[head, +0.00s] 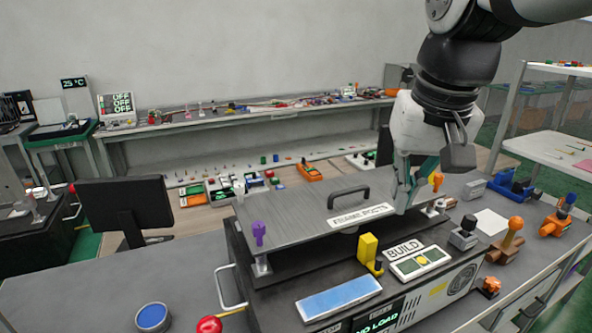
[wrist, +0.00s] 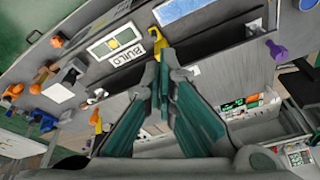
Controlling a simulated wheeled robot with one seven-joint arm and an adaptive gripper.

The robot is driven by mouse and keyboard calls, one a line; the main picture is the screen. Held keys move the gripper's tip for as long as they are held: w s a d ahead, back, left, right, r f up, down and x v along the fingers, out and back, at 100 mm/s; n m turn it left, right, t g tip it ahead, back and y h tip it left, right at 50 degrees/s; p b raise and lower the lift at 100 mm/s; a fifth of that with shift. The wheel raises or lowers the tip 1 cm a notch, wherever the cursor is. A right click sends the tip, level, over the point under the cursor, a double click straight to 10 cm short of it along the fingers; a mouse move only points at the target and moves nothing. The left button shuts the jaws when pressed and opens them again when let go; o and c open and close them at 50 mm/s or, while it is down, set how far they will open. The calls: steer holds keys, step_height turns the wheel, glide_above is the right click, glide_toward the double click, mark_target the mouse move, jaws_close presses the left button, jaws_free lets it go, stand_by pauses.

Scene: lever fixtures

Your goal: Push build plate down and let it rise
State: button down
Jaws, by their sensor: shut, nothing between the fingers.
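A grey flat plate (head: 285,213) with a black handle (head: 348,194) lies raised above the dark top of a machine (head: 270,273); I take it as the build plate. A label that seems to read "FRAME POSTS" (head: 358,216) sits at its front edge. The plate also shows in the wrist view (wrist: 232,88). My gripper (head: 402,208) points down at the plate's right part, its fingers closed and empty. In the wrist view its fingertips (wrist: 162,65) meet close to the plate's front edge; I cannot tell whether they touch it.
A "BUILD" panel (head: 420,262), a yellow lever (head: 367,248) and a blue pad (head: 338,297) sit in front of the plate. A purple knob (head: 259,232) stands at its left and an orange knob (head: 437,180) at its right. The screen (head: 378,319) reads "NO LOAD".

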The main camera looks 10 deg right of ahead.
steer(key=w+r+m+g+p, duration=0.1)
steer(key=w+r+m+g, duration=0.1)
steer(key=w, duration=1.1)
steer(key=m+g+p, duration=0.2)
glide_toward(343, 192)
steer(key=d, duration=0.3)
steer(key=shift+w+m+y, duration=0.3)
steer(key=shift+w+y, duration=0.1)
steer(key=shift+w, duration=0.4)
steer(key=shift+f, duration=0.1)
steer(key=f, duration=0.5)
steer(key=shift+s+a+f+p, duration=0.15)
steer(key=shift+s+f+p, duration=0.15)
steer(key=shift+s+p, duration=0.05)
steer(key=shift+f, duration=0.65)
